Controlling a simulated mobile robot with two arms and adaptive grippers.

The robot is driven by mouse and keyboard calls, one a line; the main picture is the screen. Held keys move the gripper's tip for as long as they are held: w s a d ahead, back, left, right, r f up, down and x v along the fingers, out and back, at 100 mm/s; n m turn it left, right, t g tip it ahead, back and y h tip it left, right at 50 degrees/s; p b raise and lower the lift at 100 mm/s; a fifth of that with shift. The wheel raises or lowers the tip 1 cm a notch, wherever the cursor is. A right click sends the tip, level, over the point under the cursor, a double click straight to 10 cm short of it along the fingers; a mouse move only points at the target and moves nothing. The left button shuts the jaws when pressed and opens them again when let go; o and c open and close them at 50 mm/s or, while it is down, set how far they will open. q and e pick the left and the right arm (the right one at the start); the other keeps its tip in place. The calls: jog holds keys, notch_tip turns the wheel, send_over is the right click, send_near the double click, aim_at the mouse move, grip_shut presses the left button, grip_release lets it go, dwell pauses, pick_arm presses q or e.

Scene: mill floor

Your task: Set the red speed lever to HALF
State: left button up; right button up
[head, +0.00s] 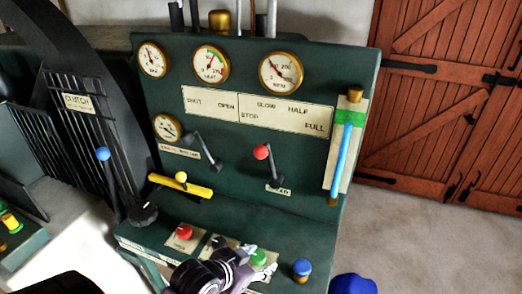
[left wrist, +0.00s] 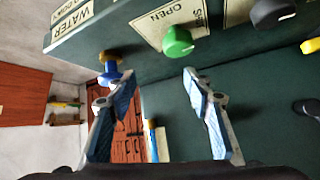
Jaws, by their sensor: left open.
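The red speed lever (head: 262,152) is on the green control panel, its red ball up and to the left of its black pivot. It leans towards the STOP side of the label plate (head: 285,113), which reads STOP, SLOW, HALF and FULL; HALF is up and to the right of the ball. My left gripper (head: 262,262) is low at the panel's front ledge, near the green knob and well below the lever. In the left wrist view its fingers (left wrist: 160,74) are apart with nothing between them. The red lever is not recognisable there. My right gripper is not in view.
A second black lever (head: 206,150) and a yellow handle (head: 181,187) sit left of the red lever. The ledge bears a red knob (head: 184,231), green knob (left wrist: 178,42) and blue knob (head: 302,268). A blue-filled gauge tube (head: 342,155) stands at right.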

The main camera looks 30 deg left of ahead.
pick_arm(q)
jog(key=w+a+r+t, duration=0.2)
jog(key=w+r, duration=0.1)
jog(key=r, duration=0.2)
jog(key=w+a+r+t, duration=0.2)
jog(key=w+a+r, duration=0.1)
jog(key=r, duration=0.2)
jog(key=t+y, duration=0.1)
jog(key=t, duration=0.3)
send_near(257, 155)
jog(key=w, duration=0.4)
jog(key=shift+w+f, duration=0.2)
jog(key=shift+f, duration=0.1)
jog(key=shift+w+a+r, duration=0.1)
jog(key=shift+w+r, duration=0.15)
jog(key=shift+w+r+p, duration=0.1)
jog(key=shift+w+p, duration=0.25)
jog(key=shift+w, duration=0.05)
jog(key=w+p, duration=0.1)
jog(key=w, duration=0.4)
jog(key=shift+w+p, duration=0.3)
jog(key=shift+w, duration=0.35)
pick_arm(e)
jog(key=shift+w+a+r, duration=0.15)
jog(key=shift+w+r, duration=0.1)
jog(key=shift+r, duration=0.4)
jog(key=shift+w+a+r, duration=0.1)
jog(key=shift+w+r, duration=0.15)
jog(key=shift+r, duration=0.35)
